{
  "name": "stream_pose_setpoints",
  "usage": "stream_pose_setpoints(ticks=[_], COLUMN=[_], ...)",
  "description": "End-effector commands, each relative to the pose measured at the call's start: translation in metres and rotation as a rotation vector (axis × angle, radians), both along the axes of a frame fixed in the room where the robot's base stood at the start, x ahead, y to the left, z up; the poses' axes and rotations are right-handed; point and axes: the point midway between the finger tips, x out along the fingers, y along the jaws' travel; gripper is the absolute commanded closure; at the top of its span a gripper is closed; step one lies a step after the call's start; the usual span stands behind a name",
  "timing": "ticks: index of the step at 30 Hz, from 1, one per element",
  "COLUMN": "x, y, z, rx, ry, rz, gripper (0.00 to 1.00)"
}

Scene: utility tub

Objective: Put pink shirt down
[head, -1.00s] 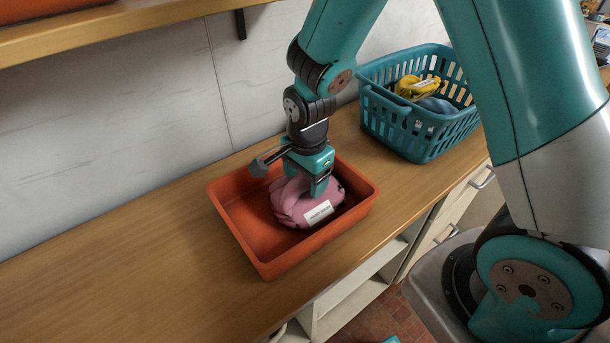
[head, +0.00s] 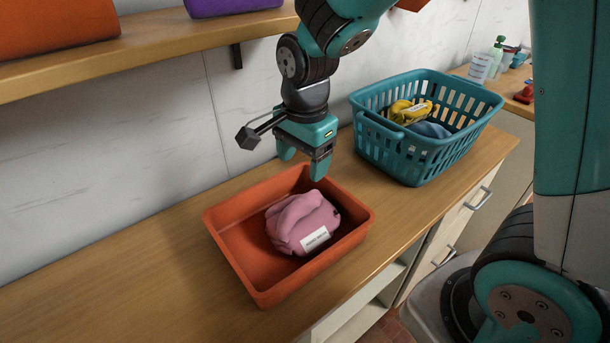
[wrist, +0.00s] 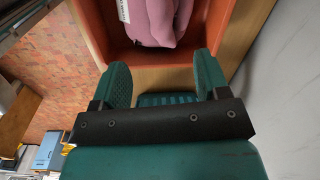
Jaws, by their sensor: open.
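The folded pink shirt (head: 300,220), with a white label, lies inside the orange tub (head: 235,265) on the wooden counter. It rests toward the tub's right side. My gripper (head: 302,168) is above the tub's back edge, open and empty, apart from the shirt. In the wrist view the shirt (wrist: 155,22) shows at the top, inside the tub (wrist: 120,45), beyond the two spread fingers of my gripper (wrist: 158,80). The top edge of that view cuts off part of the shirt.
A teal basket (head: 390,155) with a yellow folded item (head: 408,112) and a blue one (head: 430,131) stands to the right. A shelf (head: 150,40) runs above on the left, holding orange and purple containers. The counter left of the tub is clear.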

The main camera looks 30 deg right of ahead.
Motion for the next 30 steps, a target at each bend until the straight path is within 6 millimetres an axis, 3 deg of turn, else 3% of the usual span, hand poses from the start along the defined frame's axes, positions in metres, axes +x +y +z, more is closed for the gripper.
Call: stream_pose_setpoints(ticks=[5,12,16,21,30], x=[-0.033,-0.118,-0.152,-0.171,-0.171], y=[0.016,0.045,0.054,0.058,0.058], z=[0.029,0.072,0.083,0.088,0.088], rx=[0.064,0.171,0.191,0.198,0.198], ry=[-0.028,-0.176,-0.263,-0.314,-0.317], rz=[0.365,1.258,1.602,1.790,1.799], gripper=[0.31,0.31,0.31,0.31,0.31])
